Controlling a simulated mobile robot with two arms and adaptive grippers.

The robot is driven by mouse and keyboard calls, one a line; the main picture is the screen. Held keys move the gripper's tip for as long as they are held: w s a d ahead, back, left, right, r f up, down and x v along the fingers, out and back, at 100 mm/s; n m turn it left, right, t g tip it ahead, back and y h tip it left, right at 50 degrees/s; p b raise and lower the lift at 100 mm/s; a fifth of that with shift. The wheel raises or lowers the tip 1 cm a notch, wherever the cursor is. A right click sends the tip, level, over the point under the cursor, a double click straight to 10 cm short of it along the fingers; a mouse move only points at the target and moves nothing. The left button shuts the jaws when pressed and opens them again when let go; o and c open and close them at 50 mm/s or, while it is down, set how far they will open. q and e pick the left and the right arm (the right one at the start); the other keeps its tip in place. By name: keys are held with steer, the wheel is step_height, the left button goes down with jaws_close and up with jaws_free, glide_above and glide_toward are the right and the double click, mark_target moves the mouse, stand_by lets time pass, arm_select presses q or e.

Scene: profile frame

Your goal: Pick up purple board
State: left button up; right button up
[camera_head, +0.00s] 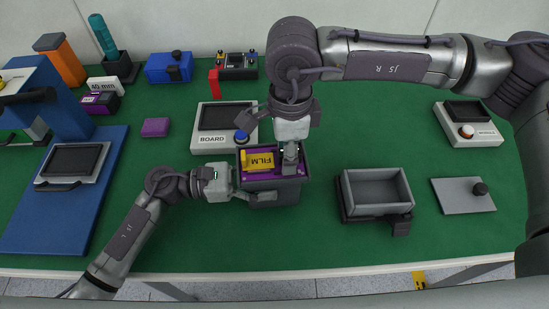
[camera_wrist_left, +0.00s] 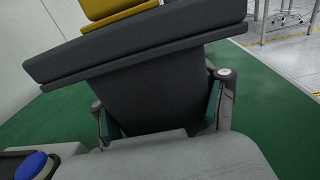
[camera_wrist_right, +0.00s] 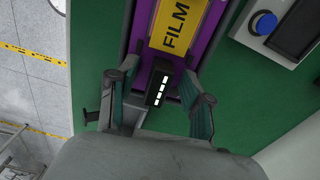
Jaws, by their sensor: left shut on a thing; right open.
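The purple board (camera_wrist_right: 206,62) carries a yellow FILM piece (camera_wrist_right: 178,25) and lies inside a dark grey box; the board also shows in the head view (camera_head: 263,177). My left gripper (camera_head: 240,185) is shut on the dark grey box (camera_head: 272,200); in the left wrist view its fingers flank the box body (camera_wrist_left: 160,95) below the rim. My right gripper (camera_wrist_right: 158,88) is open and points down over the box's right end. Its fingers stand either side of a black block with white marks (camera_wrist_right: 158,84). Contact cannot be told.
The BOARD device (camera_head: 210,140) with a blue button stands just behind the box. A grey open tray (camera_head: 347,190) and a flat plate with a black knob (camera_head: 455,196) lie to the right. A small purple block (camera_head: 155,127) lies left. The front green mat is mostly clear.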

arm_select(q)
steer(key=shift+s, duration=0.1)
arm_select(e)
jaws_close()
steer(key=shift+r, duration=0.1)
step_height(320, 180, up, 10)
steer(key=shift+f, duration=0.1)
stand_by(0.3)
arm_select(q)
steer(key=o, duration=1.2)
steer(key=shift+o, duration=0.2)
